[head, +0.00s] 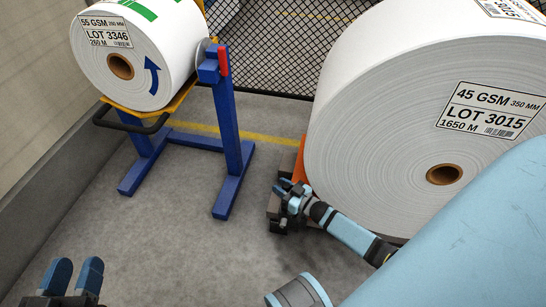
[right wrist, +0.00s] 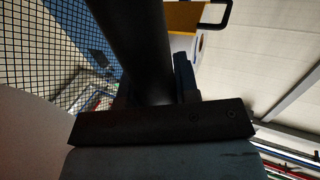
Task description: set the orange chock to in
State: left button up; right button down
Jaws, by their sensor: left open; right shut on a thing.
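The orange chock (head: 299,163) shows as a narrow orange strip at the lower left edge of the large white roll (head: 385,130) labelled LOT 3015. The roll hides most of it, so I cannot tell its setting. My right gripper (head: 288,190) is low, just in front of the chock's near end, beside a dark block. In the right wrist view it is shut on a thick dark bar (right wrist: 135,45). I cannot see how this bar joins the chock. My left gripper (head: 75,268) is open and empty at the lower left, far from the chock.
A smaller roll (head: 140,50) labelled LOT 3346 rests on a blue stand (head: 228,130) with a red lever (head: 223,62). A black mesh fence (head: 270,45) stands behind. A wall is at left. The grey floor (head: 180,235) between is clear.

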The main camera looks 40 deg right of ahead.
pick_arm(q)
jog(key=shift+s, duration=0.15)
pick_arm(e)
jog(key=shift+s+d, duration=0.1)
jog(key=c, duration=0.8)
grip_release()
jog(key=shift+c, duration=0.2)
pick_arm(q)
jog(key=shift+s+d+r+n+p, duration=0.2)
jog(key=shift+s+r+n+p, duration=0.3)
jog(key=shift+p, duration=0.65)
jog(key=shift+s+d+r+n+p, duration=0.25)
jog(key=shift+r+n+p, duration=0.3)
jog(key=shift+p, duration=0.55)
pick_arm(e)
jog(key=v, duration=1.3)
jog(key=shift+s, duration=0.4)
jog(key=shift+d, duration=0.1)
